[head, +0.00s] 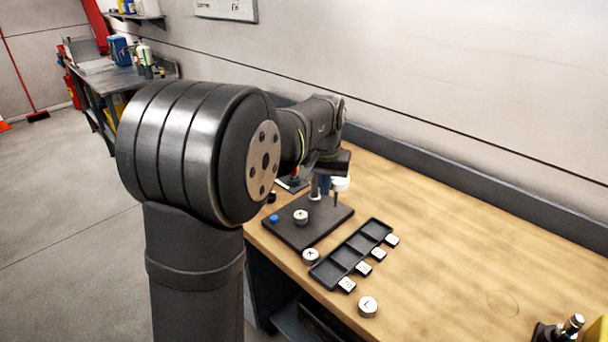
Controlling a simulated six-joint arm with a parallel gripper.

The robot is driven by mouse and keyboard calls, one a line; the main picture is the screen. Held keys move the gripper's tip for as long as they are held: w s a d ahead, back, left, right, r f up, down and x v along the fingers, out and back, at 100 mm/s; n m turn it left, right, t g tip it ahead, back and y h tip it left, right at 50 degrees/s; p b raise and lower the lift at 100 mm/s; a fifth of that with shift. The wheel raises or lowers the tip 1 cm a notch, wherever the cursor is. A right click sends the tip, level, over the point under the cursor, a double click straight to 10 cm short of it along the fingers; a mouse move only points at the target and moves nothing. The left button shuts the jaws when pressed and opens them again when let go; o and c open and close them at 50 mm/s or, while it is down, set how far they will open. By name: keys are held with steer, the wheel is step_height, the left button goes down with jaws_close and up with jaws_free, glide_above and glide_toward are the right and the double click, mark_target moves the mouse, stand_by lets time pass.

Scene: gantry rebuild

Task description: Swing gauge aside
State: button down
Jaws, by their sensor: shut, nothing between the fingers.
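A dark flat base plate (328,226) lies on the wooden bench. A small upright stand rises at its back edge, with a white rounded head (341,184) that looks like the gauge and a thin dark stem below it. My gripper (323,184) is small and partly hidden by my wrist, right beside the gauge at its left. It is shut with nothing in it; I cannot tell whether it touches the gauge. A round silver piece (301,216) sits on the plate under the arm, and a blue knob (274,218) is at the plate's left.
A black compartment tray (352,253) lies in front of the plate, with several small labelled tags along its right side. Round silver pieces marked X (311,256) and L (367,306) stand near it. A raised dark ledge (470,178) runs along the back. The bench's right side is mostly clear.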

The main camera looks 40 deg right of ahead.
mark_target(343, 181)
steer(key=shift+s+d, duration=0.65)
steer(key=shift+d, duration=0.35)
steer(key=shift+s+d, duration=0.25)
steer(key=shift+d, duration=0.3)
steer(key=shift+s+d, duration=0.25)
steer(key=shift+d, duration=0.4)
